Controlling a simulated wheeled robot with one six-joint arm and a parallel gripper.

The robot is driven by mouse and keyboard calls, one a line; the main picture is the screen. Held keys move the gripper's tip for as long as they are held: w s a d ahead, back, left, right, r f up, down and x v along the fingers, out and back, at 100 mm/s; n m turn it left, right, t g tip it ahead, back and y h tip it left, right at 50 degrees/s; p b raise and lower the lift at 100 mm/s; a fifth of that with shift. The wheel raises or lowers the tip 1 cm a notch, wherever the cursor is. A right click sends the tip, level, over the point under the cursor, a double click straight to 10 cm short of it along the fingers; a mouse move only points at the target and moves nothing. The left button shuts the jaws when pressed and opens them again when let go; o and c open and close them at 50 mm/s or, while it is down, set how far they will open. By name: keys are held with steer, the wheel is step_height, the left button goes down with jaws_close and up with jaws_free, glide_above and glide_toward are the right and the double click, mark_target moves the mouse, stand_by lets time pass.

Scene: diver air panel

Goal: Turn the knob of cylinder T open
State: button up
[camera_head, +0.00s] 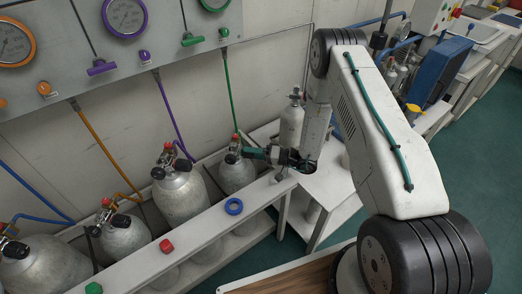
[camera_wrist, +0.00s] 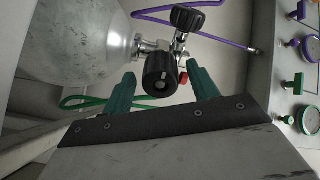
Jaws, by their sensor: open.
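No letter marking a cylinder T is readable. In the head view my gripper (camera_head: 250,153) is at the valve of the rightmost grey cylinder in the rack (camera_head: 237,178), which has a green hose running up from it. In the wrist view a black round knob (camera_wrist: 160,72) with a pale mark sits on a valve at the neck of a grey cylinder (camera_wrist: 70,40). My gripper (camera_wrist: 163,84) is open, with one green fingertip on each side of this knob. Gaps show between knob and fingers; contact is not visible. A second black knob (camera_wrist: 186,18) sits higher on the valve.
A larger cylinder (camera_head: 180,195) with a purple hose stands to the left, then several others. The gauge panel (camera_head: 70,55) is above.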

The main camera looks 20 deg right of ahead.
steer(key=v, duration=0.7)
steer(key=shift+d, duration=0.2)
steer(key=shift+s, duration=0.15)
